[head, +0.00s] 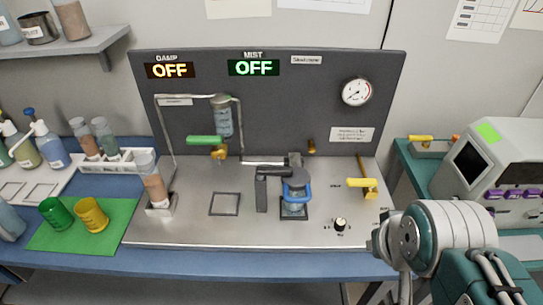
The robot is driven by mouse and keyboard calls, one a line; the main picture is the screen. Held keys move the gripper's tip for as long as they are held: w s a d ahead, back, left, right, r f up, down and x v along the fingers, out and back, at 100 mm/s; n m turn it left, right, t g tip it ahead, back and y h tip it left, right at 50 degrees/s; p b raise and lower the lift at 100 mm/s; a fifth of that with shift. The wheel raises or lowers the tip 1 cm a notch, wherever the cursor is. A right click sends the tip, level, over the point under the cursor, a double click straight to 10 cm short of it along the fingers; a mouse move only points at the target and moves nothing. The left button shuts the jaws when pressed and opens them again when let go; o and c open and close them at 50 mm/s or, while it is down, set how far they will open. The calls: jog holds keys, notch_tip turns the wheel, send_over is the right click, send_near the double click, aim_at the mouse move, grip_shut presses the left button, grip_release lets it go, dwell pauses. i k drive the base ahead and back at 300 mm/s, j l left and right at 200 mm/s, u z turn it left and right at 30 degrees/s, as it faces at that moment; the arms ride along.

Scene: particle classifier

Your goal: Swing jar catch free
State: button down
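A small jar (293,209) with a bright blue band around its upper part stands on a dark square base at the middle of the metal worktop. A dark grey block and arm (268,187) stand beside its left, and a dark upright piece is behind it. I cannot tell which part is the catch, or whether it is fastened. My arm comes in at the lower right, with its white and teal joint (432,236) to the right of the jar and apart from it. My gripper's fingers do not show.
A yellow-handled lever (362,183) and a black knob (340,224) are right of the jar. A green-handled valve (206,141) hangs below a clear cylinder (223,118). A tall brown-filled tube (154,185) stands at left. The worktop's front strip is clear.

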aim_at(260, 171)
jog(key=k+j+z, duration=0.2)
jog(key=j, duration=0.35)
jog(key=k+j+z, duration=0.25)
jog(key=j, duration=0.3)
jog(key=k+j+z, duration=0.2)
jog(key=j, duration=0.35)
jog(key=k+j+z, duration=0.25)
jog(key=j, duration=0.2)
jog(key=k+j+z, duration=0.2)
jog(key=j, duration=0.25)
jog(key=k, duration=0.1)
